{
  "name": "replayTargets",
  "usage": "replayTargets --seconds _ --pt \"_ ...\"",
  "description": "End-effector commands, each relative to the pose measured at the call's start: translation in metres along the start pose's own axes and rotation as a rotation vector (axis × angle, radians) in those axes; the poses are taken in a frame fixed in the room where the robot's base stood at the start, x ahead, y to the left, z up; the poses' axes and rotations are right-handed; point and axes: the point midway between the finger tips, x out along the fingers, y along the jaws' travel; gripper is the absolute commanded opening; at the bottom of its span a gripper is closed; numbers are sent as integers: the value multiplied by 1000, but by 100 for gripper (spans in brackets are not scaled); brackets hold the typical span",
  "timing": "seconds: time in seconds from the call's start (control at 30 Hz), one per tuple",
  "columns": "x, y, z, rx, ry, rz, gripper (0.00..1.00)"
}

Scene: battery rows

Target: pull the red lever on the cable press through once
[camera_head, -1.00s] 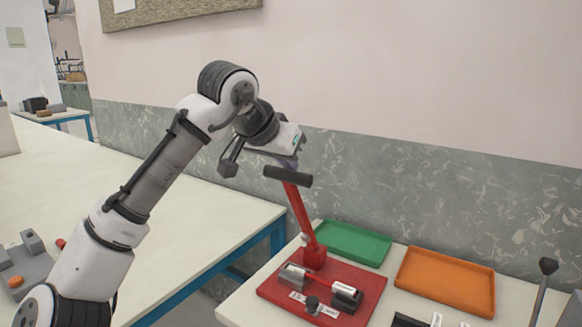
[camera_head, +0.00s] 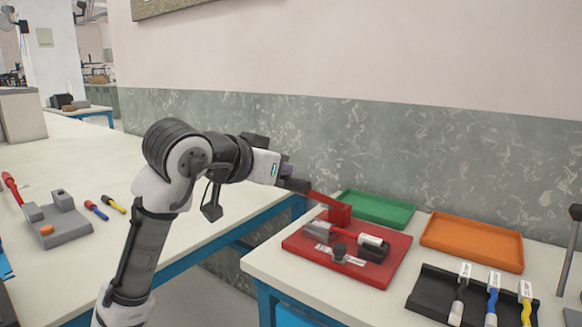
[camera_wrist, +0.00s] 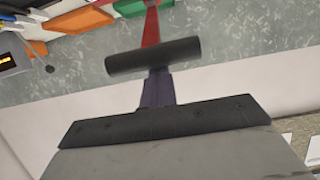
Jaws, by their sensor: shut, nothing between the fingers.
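The cable press stands on a red base plate (camera_head: 382,278) on the right-hand table. Its red lever (camera_head: 324,198) is tilted far over, slanting up only slightly to the left from its red bracket. The lever ends in a black crossbar grip (camera_head: 296,185). In the wrist view the grip (camera_wrist: 153,55) lies across the front of my gripper (camera_wrist: 157,88), with the red lever (camera_wrist: 151,25) beyond it. My gripper's fingers are shut with nothing between them and appear to meet the grip from outside. In the head view my gripper (camera_head: 285,176) is at the grip, partly hidden.
A green tray (camera_head: 403,224) and an orange tray (camera_head: 510,265) lie behind and right of the press. A black holder (camera_head: 421,299) with several battery-like tools is at the front right. A gap separates this table from the left table (camera_head: 200,232).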

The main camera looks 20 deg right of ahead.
Motion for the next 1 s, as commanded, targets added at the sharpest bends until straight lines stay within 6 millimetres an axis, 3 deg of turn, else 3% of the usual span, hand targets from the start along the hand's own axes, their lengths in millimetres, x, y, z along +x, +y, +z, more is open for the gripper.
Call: replayTargets --seconds 0.03,0.1,0.5,0.7,1.0 --pt "3 0 25 -3 38 3 0" --pt "0 0 42 -4 93 3 0" --pt "-1 0 122 -4 379 3 0" --pt "4 0 147 -3 478 2 0" --pt "8 1 163 -1 552 3 0"
